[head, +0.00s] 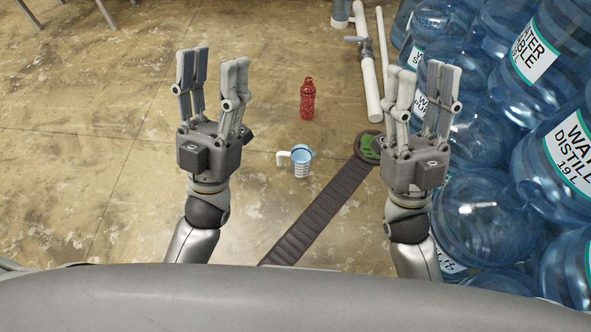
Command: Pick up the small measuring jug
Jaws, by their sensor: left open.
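The small measuring jug (301,168) is whitish with a blue rim and inside, markings on its side and a white handle pointing left. It looks upright, between my two grippers in the head view, just left of the dark ribbed belt. My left gripper (213,62) is open and empty, up and to the left of the jug, not touching it. My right gripper (421,72) is open and empty, up and to the right, in front of the blue bottles and apart from the jug.
A dark ribbed conveyor belt (315,210) runs diagonally to a round end with a green top (368,147). A red bottle (307,100) stands beyond the jug. White pipes (369,75) lie behind. Large blue water bottles (480,215) crowd the right. The left floor is clear.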

